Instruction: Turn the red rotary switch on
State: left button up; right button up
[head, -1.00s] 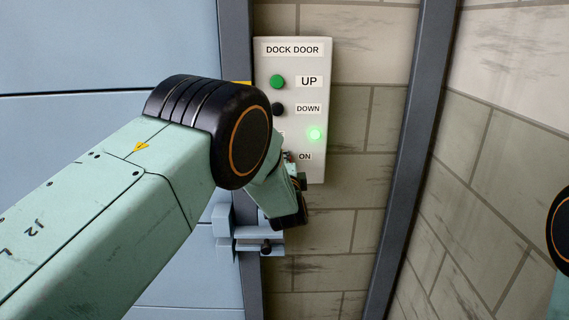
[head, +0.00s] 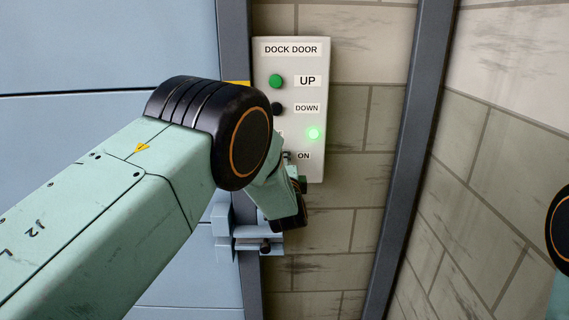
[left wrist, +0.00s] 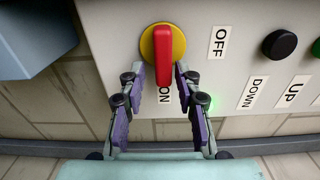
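The red rotary switch (left wrist: 162,55) sits on a round yellow base (left wrist: 147,47) in the left wrist view. Its red handle points down the picture, toward the ON label (left wrist: 164,125), while the OFF label (left wrist: 219,42) is off to its right. My left gripper (left wrist: 159,72) is open, with one finger on each side of the handle and a visible gap on both sides. In the head view the left gripper (head: 291,176) is at the lower part of the panel, and my arm hides the switch. My right gripper is not in view.
The white DOCK DOOR panel (head: 318,60) carries a green UP button (head: 276,81), a black DOWN button (head: 277,109) and a lit green lamp (head: 314,133). A blue latch bracket (head: 247,241) is below. The brick wall right of the panel is clear.

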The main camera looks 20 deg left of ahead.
pick_arm(q)
jog(key=shift+o, duration=0.3)
jog(key=shift+w+a+r, duration=0.1)
jog(key=shift+a, duration=0.05)
jog(key=v, duration=0.7)
jog(key=shift+s, duration=0.3)
